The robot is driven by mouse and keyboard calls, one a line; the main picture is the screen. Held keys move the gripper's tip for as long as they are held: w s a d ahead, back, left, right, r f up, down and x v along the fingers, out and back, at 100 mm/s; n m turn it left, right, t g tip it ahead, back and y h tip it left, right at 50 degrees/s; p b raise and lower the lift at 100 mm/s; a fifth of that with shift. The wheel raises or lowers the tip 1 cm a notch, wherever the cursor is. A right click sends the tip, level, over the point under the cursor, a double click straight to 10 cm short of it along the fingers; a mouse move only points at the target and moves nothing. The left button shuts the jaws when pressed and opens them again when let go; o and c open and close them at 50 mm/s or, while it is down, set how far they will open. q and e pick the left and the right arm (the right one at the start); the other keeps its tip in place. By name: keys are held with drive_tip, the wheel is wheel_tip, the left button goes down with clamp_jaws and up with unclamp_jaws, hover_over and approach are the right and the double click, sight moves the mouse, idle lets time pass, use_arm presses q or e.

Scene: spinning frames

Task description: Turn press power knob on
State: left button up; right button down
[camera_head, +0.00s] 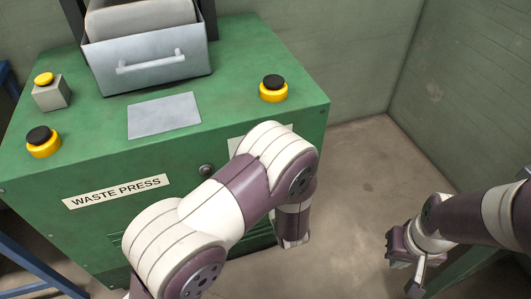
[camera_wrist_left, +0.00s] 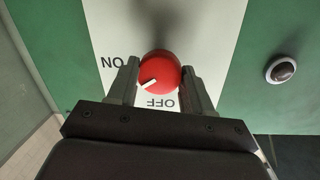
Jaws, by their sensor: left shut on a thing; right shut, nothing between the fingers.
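The red power knob (camera_wrist_left: 159,66) shows in the left wrist view, on a white panel (camera_wrist_left: 115,25) with the words ON and OFF. Its white mark points to the lower left, between the two words. My left gripper (camera_wrist_left: 158,85) is shut on the knob, one finger on each side. In the head view the knob and the left fingertips are hidden; my left arm crosses the front of the green waste press (camera_head: 110,235). My right gripper (camera_head: 408,272) is shut and empty, low at the right, apart from the press.
Black-and-yellow buttons (camera_head: 273,89) (camera_head: 43,142) sit on the press top, with a yellow button on a grey box (camera_head: 52,92). A grey drawer with a handle (camera_head: 150,65) stands at the back. Bare floor (camera_head: 370,170) lies between press and wall.

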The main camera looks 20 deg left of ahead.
use_arm(q)
drive_tip(key=shift+d+m+g+y+p, duration=0.1)
drive_tip(key=shift+m+g+y+p, duration=0.35)
drive_tip(key=shift+m+p, duration=2.7)
drive_tip(key=o, duration=1)
drive_tip(key=p+v, duration=0.2)
drive_tip(key=v, duration=1)
drive_tip(key=shift+s+d, duration=0.2)
drive_tip(key=shift+s, duration=0.05)
